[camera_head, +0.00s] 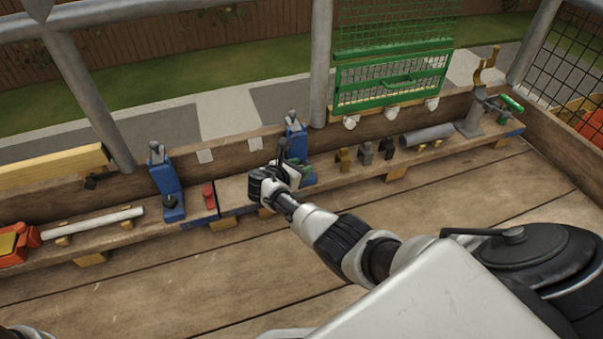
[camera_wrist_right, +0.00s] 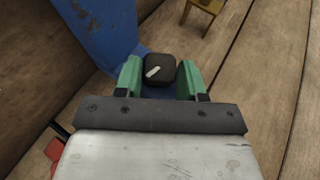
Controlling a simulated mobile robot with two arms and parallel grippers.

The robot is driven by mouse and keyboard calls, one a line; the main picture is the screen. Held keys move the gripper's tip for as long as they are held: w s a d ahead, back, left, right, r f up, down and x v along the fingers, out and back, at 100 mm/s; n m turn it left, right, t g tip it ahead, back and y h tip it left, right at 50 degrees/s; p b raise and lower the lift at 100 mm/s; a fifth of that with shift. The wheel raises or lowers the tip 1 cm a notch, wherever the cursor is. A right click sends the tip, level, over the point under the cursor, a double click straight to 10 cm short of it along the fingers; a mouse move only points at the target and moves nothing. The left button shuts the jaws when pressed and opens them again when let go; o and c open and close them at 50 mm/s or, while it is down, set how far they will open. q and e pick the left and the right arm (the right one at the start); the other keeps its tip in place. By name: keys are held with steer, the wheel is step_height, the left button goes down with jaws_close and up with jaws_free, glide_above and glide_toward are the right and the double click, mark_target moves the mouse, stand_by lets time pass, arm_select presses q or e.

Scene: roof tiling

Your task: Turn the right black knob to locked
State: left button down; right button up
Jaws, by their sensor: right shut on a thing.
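The right black knob (camera_wrist_right: 160,68) shows in the right wrist view, with a short white mark slanting across its top. It sits at the foot of a blue stand (camera_wrist_right: 108,30). My right gripper (camera_wrist_right: 162,82) has its green fingers on either side of the knob and is shut on it. In the head view my right gripper (camera_head: 304,174) is low at the right blue stand (camera_head: 297,140), and the knob is hidden there. A second blue stand (camera_head: 168,185) stands to the left, with a dark knob (camera_head: 170,201) on its foot. My left gripper is not in view.
A red piece (camera_head: 208,192) is beside the left stand. A white tube (camera_head: 105,222) lies further left. Small brown and grey blocks (camera_head: 365,153), a grey cylinder (camera_head: 428,135) and a green rack (camera_head: 390,82) are to the right. The plank floor (camera_head: 190,285) in front is clear.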

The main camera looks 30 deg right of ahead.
steer(key=m+g+b, duration=0.2)
steer(key=g+b, duration=0.1)
steer(key=shift+w+f+m+h+b, duration=0.25)
steer(key=shift+w+m+h+b, duration=0.05)
steer(key=shift+m+b, duration=0.1)
steer(key=shift+d+r+m+g+b, duration=0.1)
steer(key=shift+r+m+g+b, duration=0.1)
steer(key=shift+m+g+b, duration=0.65)
steer(key=o, duration=0.9)
steer(key=p+v, duration=0.1)
steer(key=v, duration=0.9)
steer(key=shift+w+a+r, duration=0.2)
steer(key=shift+a, duration=0.1)
